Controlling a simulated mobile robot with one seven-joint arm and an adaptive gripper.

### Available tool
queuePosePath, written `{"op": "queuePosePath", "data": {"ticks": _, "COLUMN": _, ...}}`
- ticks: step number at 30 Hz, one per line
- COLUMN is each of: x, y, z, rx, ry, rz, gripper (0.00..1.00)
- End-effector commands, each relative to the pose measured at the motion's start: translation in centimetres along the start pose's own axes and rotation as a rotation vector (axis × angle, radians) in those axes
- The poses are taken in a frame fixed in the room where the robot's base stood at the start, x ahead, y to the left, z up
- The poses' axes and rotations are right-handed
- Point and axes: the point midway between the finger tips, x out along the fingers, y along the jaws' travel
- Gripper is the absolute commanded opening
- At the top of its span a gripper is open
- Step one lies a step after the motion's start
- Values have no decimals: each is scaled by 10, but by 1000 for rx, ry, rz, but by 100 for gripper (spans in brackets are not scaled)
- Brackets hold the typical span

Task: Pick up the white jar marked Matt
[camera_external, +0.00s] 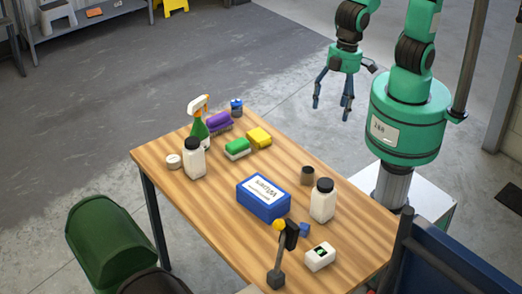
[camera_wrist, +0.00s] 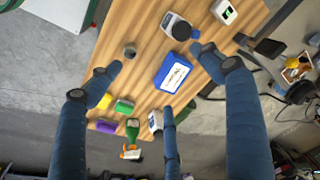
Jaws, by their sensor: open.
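Two white jars with black lids stand upright on the table. One (camera_external: 322,205) is at the right of the blue box, and it also shows in the wrist view (camera_wrist: 171,19). The other (camera_external: 193,163) is at the left end beside the spray bottle, and it also shows in the wrist view (camera_wrist: 154,122). I cannot read the name Matt on either. My gripper (camera_external: 332,104) is open and empty, above and beyond the table's far side, apart from both jars. Its blue fingers (camera_wrist: 156,60) spread across the wrist view.
A blue labelled box (camera_external: 263,198) lies mid-table. A dark cup (camera_external: 307,176) is close to the right jar. A spray bottle (camera_external: 199,126) and coloured sponges (camera_external: 237,149) crowd the left end.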

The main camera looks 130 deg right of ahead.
Motion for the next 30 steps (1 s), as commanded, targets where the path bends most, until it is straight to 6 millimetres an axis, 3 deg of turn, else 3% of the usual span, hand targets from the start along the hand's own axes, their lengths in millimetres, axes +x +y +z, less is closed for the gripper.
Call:
{"op": "queuePosePath", "data": {"ticks": 9, "x": 83, "y": -38, "z": -24, "rx": 73, "ry": -90, "rz": 37, "gripper": 79}}
{"op": "queuePosePath", "data": {"ticks": 18, "x": 156, "y": -64, "z": -29, "rx": 132, "ry": -150, "rz": 73, "gripper": 79}}
{"op": "queuePosePath", "data": {"ticks": 24, "x": 176, "y": -70, "z": -29, "rx": 149, "ry": -164, "rz": 83, "gripper": 79}}
{"op": "queuePosePath", "data": {"ticks": 30, "x": 179, "y": -70, "z": -28, "rx": 151, "ry": -166, "rz": 84, "gripper": 79}}
